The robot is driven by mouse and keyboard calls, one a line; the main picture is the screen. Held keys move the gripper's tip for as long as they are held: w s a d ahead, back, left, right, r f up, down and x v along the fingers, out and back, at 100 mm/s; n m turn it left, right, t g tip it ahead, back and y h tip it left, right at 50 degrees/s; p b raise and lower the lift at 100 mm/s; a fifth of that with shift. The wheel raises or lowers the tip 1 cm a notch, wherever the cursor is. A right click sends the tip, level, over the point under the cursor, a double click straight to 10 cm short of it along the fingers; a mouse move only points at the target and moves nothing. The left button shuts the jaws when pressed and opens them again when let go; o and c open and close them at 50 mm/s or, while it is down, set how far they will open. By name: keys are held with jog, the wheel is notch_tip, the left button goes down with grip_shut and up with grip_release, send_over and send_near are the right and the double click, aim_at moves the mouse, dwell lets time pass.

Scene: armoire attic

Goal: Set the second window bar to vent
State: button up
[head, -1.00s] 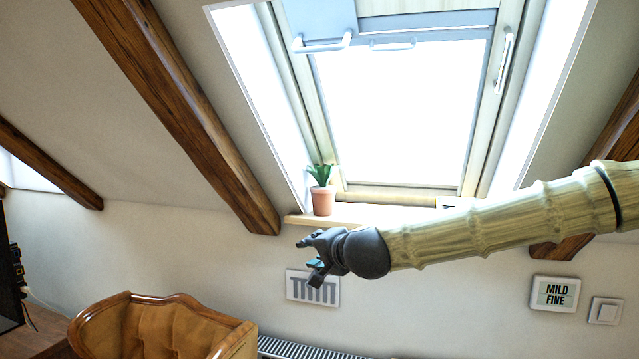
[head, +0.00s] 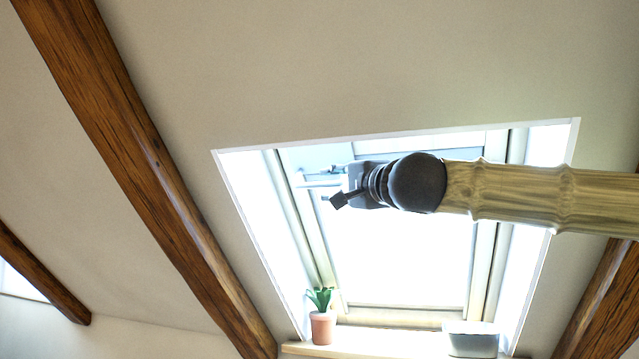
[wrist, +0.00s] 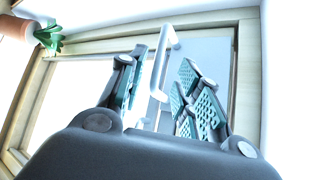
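The roof window (head: 400,262) is in the middle of the head view, bright behind my arm. A pale bar (head: 318,184) shows near its upper left, just left of my gripper (head: 343,186). In the wrist view a white bar (wrist: 160,62) runs lengthwise in the gap between the spread teal-padded fingers of my gripper (wrist: 163,58). The fingers are open, and no contact with the bar shows. I cannot tell how deep the bar lies between them. My gripper and wrist hide much of the window's upper part, including other bars there.
A potted plant (head: 322,327) stands on the sill's left, and a grey container (head: 472,340) on its right. Wooden beams (head: 150,165) slope along the ceiling at left and right. The window recess has side walls close around my arm.

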aim_at(321, 185)
jog(key=shift+p+x, duration=1.2)
jog(key=shift+x, duration=2.7)
grip_shut()
